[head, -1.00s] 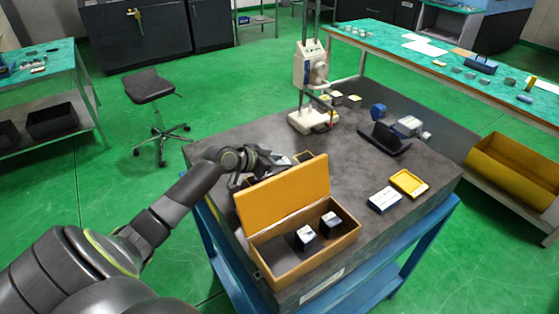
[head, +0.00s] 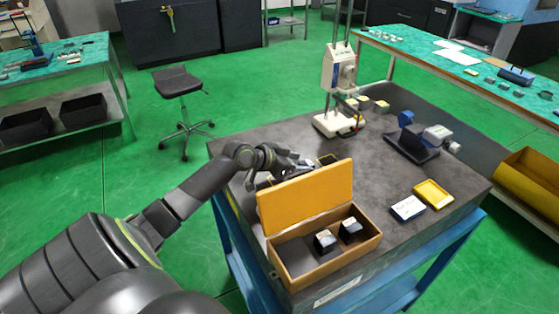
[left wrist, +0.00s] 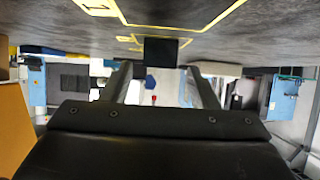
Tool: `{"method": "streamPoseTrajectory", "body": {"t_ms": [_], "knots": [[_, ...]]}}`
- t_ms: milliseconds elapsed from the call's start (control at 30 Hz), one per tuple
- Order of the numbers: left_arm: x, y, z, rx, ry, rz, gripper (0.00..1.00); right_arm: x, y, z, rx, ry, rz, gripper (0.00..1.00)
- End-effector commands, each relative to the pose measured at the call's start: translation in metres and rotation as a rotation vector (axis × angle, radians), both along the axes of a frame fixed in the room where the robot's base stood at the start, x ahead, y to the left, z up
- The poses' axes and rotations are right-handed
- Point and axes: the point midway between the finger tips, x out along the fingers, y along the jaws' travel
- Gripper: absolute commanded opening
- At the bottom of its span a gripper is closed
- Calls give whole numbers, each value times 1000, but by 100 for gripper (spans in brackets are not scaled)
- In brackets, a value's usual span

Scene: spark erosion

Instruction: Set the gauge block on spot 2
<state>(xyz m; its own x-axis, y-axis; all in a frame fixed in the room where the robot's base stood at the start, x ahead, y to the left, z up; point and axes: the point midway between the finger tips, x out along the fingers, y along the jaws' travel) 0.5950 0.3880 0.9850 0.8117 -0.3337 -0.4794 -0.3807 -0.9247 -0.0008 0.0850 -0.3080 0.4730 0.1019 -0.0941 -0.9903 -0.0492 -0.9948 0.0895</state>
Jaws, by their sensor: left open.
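My left gripper (head: 298,163) is low over the grey table, behind the raised lid of the wooden box, which hides part of that area. The left wrist view appears upside down, with the tabletop at its top. There the left gripper (left wrist: 158,75) is open, its two fingers apart. A dark block (left wrist: 160,52) shows between the fingertips and appears to stand on the table at a yellow outlined mark (left wrist: 130,38). I cannot tell how far ahead it is. In the head view a yellow outlined mark (head: 327,159) lies just right of the gripper.
The open wooden box (head: 372,243) holds two dark blocks with pale tops, one of them here (head: 325,241). A white labelled box (head: 408,208) and a yellow tray (head: 433,194) lie at right. A white stand (head: 332,122) and a black angled holder (head: 412,147) stand farther back.

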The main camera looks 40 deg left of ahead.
Motion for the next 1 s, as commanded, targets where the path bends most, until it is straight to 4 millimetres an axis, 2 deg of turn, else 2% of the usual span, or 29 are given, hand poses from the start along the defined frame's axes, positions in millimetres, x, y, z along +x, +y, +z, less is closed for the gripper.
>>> {"method": "streamPoseTrajectory", "body": {"t_ms": [200, 500, 700, 1000], "knots": [[-32, 13, 16, 7, 2, -2, 54, 0, 0, -7, 0, 1, 0, 36], [-65, 27, 37, 6, 3, -2, 54, 0, 3, -10, 4, 1, -2, 36], [-78, 32, 45, 2, 1, -2, 54, 0, 4, -11, 5, 1, -2, 36], [-83, 33, 49, -1, 1, -2, 54, 0, 4, -11, 5, 0, -1, 36]]}}
